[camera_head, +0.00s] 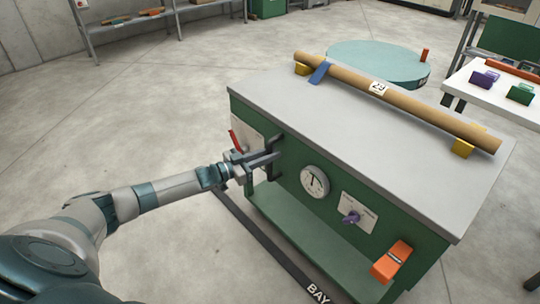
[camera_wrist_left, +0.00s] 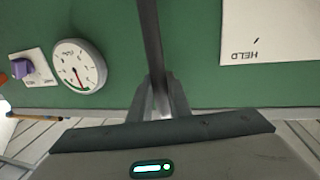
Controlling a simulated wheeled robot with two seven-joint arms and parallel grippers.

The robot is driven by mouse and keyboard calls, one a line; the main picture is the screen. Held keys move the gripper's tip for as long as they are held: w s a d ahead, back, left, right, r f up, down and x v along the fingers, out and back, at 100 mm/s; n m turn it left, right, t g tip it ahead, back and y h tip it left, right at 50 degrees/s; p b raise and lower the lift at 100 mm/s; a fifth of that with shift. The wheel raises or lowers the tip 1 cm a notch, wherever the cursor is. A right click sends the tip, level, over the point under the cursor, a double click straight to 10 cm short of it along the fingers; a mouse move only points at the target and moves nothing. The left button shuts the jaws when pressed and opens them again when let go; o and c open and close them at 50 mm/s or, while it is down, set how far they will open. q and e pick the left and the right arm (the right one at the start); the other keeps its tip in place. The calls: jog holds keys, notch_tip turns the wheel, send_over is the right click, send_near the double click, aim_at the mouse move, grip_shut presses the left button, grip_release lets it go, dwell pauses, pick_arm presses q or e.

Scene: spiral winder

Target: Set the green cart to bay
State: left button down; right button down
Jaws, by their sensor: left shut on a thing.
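The green cart (camera_head: 345,190) has a grey top and stands in the middle of the head view. A dark upright handle (camera_head: 275,143) is on its front, and it also shows in the left wrist view (camera_wrist_left: 150,45). My left gripper (camera_head: 268,160) is shut on this handle; its fingers (camera_wrist_left: 160,103) close around the bar. A dark floor strip (camera_head: 262,238) lettered BAY (camera_head: 318,293) runs along the cart's near side; the cart hides the rest of it. My right gripper is not in view.
A cardboard tube (camera_head: 400,103) lies on yellow and blue blocks on the cart top. The front carries a red lever (camera_head: 236,141), gauge (camera_head: 315,181), purple knob (camera_head: 351,217) and orange box (camera_head: 391,262). A round teal platform (camera_head: 375,62) and white table (camera_head: 500,95) stand behind. Left floor is clear.

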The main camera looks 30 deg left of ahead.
pick_arm(q)
jog(key=c, duration=1.6)
grip_release()
jog(key=shift+c, duration=0.2)
jog(key=shift+s+a, duration=0.1)
jog(key=v, duration=1.7)
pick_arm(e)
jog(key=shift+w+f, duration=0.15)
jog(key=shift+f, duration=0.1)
pick_arm(q)
jog(key=shift+a, duration=0.1)
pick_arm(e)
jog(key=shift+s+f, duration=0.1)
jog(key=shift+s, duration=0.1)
